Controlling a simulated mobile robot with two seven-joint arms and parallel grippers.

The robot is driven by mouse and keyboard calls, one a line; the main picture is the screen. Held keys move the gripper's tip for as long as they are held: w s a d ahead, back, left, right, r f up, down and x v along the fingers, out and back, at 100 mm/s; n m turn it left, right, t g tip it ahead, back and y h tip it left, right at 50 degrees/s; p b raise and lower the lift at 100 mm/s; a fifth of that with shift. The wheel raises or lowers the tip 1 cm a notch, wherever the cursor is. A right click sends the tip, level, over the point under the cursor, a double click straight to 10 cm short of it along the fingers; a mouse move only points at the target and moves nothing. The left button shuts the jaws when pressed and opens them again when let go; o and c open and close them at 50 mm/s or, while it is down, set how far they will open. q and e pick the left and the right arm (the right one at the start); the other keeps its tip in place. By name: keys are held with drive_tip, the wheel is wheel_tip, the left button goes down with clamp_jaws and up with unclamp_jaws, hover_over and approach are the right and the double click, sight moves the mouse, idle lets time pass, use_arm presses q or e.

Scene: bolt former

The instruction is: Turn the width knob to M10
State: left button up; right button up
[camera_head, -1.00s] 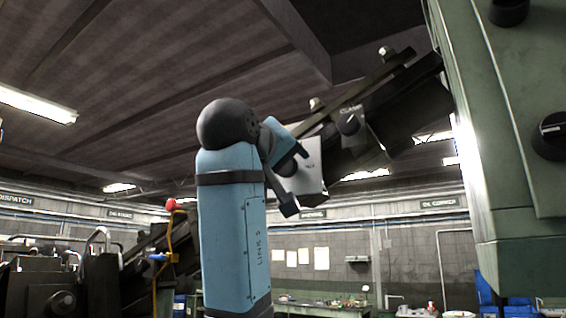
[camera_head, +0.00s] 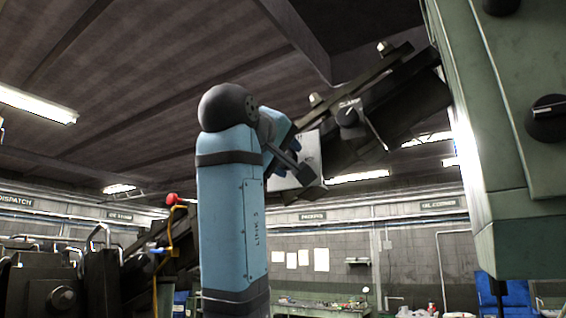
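A pale plate (camera_head: 312,145) on the dark sloping machine rail is partly covered by my gripper. Its lettering is cut off, and any knob on it is hidden, so I cannot tell the width knob's setting. My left gripper (camera_head: 296,160), at the end of the blue arm, is in front of this plate. A grey finger-like part slants down to the right across it. I cannot tell whether the fingers are open, shut or touching a knob. My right gripper is not in view.
A dark knob marked CLAMP (camera_head: 348,116) sits on the rail just up and right of my gripper. A green machine housing (camera_head: 500,160) with a large black knob (camera_head: 547,118) fills the right side. Dark machinery (camera_head: 60,285) stands at lower left.

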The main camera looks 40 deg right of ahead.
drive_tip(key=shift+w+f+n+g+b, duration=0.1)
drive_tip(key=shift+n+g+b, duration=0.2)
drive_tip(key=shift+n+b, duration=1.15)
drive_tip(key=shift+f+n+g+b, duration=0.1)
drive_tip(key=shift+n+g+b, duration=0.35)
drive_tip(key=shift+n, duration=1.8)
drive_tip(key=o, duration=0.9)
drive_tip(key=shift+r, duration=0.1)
